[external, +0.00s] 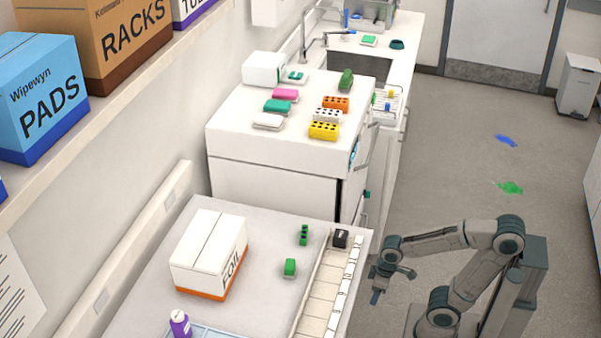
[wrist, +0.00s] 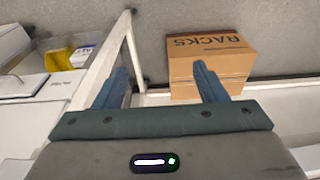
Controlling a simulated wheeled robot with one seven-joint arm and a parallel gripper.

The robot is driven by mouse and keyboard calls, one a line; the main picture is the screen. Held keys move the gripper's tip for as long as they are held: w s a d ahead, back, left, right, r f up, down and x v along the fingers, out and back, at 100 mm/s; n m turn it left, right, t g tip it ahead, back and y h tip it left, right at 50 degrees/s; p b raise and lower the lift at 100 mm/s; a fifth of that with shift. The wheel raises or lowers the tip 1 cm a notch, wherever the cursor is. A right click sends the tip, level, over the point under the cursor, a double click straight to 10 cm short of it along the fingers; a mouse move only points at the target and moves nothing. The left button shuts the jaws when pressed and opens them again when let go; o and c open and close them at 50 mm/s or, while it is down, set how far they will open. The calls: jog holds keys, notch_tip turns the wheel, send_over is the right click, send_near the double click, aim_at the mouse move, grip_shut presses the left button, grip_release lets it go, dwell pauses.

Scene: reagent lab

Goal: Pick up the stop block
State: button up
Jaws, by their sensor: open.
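A small dark block (external: 341,238) with a pale front sits at the far end of the pale divided tray (external: 318,298) on the near bench; it looks like the stop block, though I see no label on it. I cannot make it out in the wrist view. My gripper (external: 377,296) hangs beside the bench's right edge, to the right of and nearer than the dark block, pointing down and touching nothing. In the wrist view my gripper (wrist: 163,82) has its two blue fingers wide apart with nothing between them.
A FOIL box (external: 208,255), two green items (external: 290,267) and a purple bottle (external: 180,323) stand on the near bench. A white cabinet (external: 265,150) behind holds coloured racks. A cardboard box (wrist: 210,68) lies beyond my fingers in the wrist view. The floor at right is mostly open.

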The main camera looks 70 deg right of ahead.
jog(key=shift+c, duration=1.4)
jog(key=shift+r, duration=0.1)
